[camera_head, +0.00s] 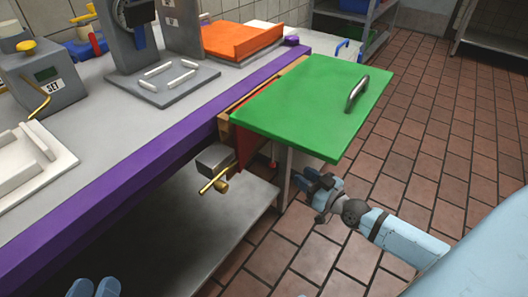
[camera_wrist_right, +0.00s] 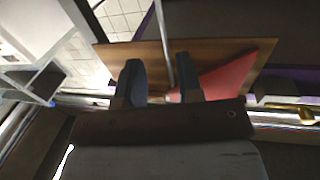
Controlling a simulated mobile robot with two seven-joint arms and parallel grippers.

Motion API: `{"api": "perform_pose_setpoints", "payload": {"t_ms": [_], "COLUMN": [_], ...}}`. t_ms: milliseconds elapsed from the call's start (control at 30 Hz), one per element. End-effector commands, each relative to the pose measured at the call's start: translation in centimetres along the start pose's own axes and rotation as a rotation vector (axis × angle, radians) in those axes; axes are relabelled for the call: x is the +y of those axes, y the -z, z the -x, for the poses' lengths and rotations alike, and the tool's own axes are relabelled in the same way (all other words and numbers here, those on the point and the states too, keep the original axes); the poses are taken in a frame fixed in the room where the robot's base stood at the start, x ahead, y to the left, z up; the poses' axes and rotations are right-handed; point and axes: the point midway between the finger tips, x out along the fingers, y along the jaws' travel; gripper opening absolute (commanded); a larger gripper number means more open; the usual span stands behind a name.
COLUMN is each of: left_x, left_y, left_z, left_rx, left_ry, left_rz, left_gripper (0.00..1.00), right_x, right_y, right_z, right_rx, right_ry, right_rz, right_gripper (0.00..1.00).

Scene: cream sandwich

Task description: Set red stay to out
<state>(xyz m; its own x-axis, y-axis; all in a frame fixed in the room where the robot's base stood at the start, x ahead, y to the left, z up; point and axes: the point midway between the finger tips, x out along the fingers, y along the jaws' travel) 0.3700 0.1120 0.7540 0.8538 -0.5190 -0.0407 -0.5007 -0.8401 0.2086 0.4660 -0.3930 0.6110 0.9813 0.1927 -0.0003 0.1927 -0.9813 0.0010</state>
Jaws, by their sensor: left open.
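The red stay (camera_head: 246,146) shows as a narrow red strip under the hinged green flap (camera_head: 300,105), at its counter side; the flap hides most of it. In the right wrist view the stay (camera_wrist_right: 222,76) is a red triangular panel beside the flap's brown underside (camera_wrist_right: 225,50). My right gripper (camera_head: 316,182) is below the flap's near right corner. In the wrist view its fingers (camera_wrist_right: 160,75) are apart, left of the red panel, with no clear hold on it. My left gripper (camera_head: 94,288) shows only as two separated blue tips at the bottom edge.
The purple-edged counter (camera_head: 140,155) runs along the left. A grey box with a brass handle (camera_head: 216,168) sticks out under it, near the stay. A lower grey shelf (camera_head: 215,225) lies below. The brick-red tiled floor (camera_head: 430,150) is open at right.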

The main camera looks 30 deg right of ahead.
Motion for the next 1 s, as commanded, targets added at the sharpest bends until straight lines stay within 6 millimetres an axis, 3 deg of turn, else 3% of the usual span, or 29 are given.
{"api": "perform_pose_setpoints", "payload": {"t_ms": [367,600,800,1000], "left_x": [-0.4,-0.8,-0.9,-1.0], "left_y": [-2.6,-2.4,-2.4,-2.0], "left_z": [-0.1,-0.4,-0.5,-0.5], "left_rx": [-0.076,-0.052,-0.044,-0.037], "left_ry": [-0.010,-0.010,-0.009,-0.011], "left_rz": [-0.004,-0.051,-0.065,-0.074], "left_gripper": [0.43,0.43,0.43,0.43], "right_x": [-0.1,-0.1,-0.1,-0.1], "right_y": [-0.1,-0.1,0.0,0.0], "right_z": [-7.6,-11.5,-12.9,-13.0], "right_rx": [0.005,0.003,0.001,0.000], "right_ry": [0.000,0.000,0.002,0.002], "right_rz": [-0.004,-0.003,-0.001,-0.001], "right_gripper": [0.34,0.34,0.34,0.34]}}
